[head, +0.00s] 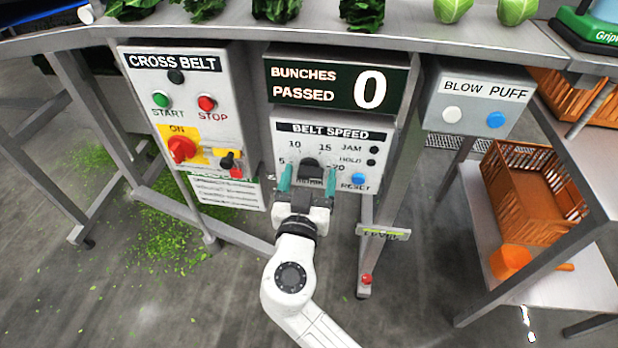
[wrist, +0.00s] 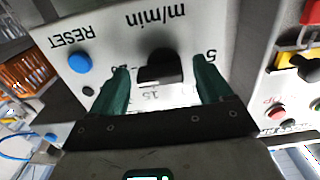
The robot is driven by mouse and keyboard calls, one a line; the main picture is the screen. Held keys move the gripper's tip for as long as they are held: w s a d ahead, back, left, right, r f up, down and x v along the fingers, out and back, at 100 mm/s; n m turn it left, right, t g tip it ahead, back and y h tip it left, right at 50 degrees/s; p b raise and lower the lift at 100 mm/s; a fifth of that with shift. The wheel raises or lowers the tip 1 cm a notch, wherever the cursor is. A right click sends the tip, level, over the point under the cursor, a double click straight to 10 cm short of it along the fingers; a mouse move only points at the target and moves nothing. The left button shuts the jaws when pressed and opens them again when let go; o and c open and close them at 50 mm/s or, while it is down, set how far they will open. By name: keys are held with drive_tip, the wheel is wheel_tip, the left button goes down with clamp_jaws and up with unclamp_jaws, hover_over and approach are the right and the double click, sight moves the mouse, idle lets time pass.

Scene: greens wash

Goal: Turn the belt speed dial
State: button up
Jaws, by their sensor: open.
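The belt speed dial (head: 309,166) is a black knob on a grey panel headed BELT SPEED (head: 330,130), with marks 5, 10, 15 and 20 around it. In the wrist view the black dial (wrist: 160,70) shows between my fingers, and the panel appears upside down. My gripper (head: 309,178) has two teal fingers, apart, one on each side of the dial. In the wrist view my gripper (wrist: 160,85) is open, with gaps visible between the fingers and the dial. The dial's exact pointer position is hard to make out.
A blue RESET button (head: 358,180) sits right of my fingers. The CROSS BELT panel (head: 183,100) with its red switch (head: 182,149) is at left, and the BLOW PUFF box (head: 477,105) at right. Greens lie on the conveyor (head: 300,33) above.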

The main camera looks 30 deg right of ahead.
drive_tip(key=shift+c, duration=0.4)
drive_tip(key=c, duration=1)
drive_tip(key=shift+o, duration=0.2)
